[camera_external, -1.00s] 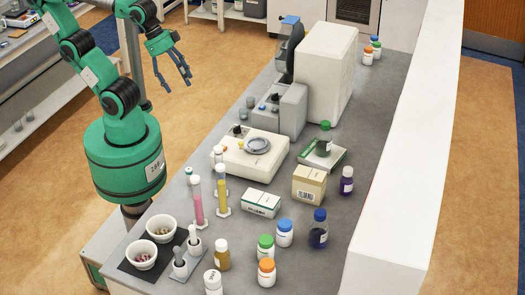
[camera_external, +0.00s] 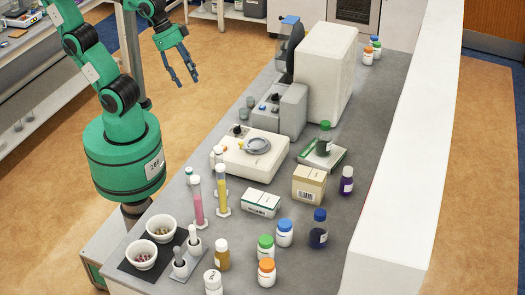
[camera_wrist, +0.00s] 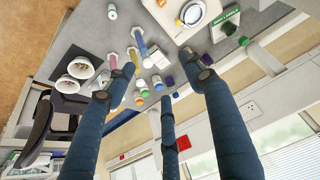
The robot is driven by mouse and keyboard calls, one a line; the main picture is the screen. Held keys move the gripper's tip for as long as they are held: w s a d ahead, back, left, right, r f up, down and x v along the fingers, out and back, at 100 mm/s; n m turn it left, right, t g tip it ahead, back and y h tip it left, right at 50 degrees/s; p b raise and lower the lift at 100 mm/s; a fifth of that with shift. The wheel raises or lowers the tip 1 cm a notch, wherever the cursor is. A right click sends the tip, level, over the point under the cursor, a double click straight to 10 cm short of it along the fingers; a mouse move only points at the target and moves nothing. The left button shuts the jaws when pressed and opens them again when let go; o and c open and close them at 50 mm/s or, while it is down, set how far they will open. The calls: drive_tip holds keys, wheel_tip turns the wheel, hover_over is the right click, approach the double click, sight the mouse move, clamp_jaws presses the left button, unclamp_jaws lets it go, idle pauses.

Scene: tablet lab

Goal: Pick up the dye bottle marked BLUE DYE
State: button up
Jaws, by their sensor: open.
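A dark blue bottle with a blue cap (camera_external: 318,236) stands upright on the grey bench, near its right side. Its label is too small to read. A purple bottle (camera_external: 346,182) and a dark bottle with a green cap (camera_external: 324,140) stand farther back; their labels are also unreadable. My gripper (camera_external: 184,82) is open and empty, in the air beyond the bench's left edge, well away from the bottles. In the wrist view its three fingers (camera_wrist: 160,76) are spread, with the cluster of small bottles showing between and behind them.
White bottles with green (camera_external: 265,248), blue (camera_external: 285,233) and orange (camera_external: 266,273) caps crowd beside the blue bottle. A cardboard box (camera_external: 309,185) stands behind it. Pink and yellow cylinders (camera_external: 222,190) stand on the left side. A white ledge (camera_external: 400,200) rises along the right.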

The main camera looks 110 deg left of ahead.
drive_tip(key=w+d+r+p, duration=0.15)
drive_tip(key=w+r, duration=0.25)
drive_tip(key=w, duration=0.4)
drive_tip(key=n+g+p, duration=0.5)
drive_tip(key=n+p, duration=0.1)
drive_tip(key=p, duration=0.9)
hover_over(321, 212)
wheel_tip(321, 212, down, 20)
drive_tip(key=shift+d+f, duration=0.1)
drive_tip(key=shift+f, duration=0.1)
drive_tip(key=shift+f+p, duration=0.6)
drive_tip(key=shift+f, duration=3.6)
drive_tip(key=shift+f, duration=0.15)
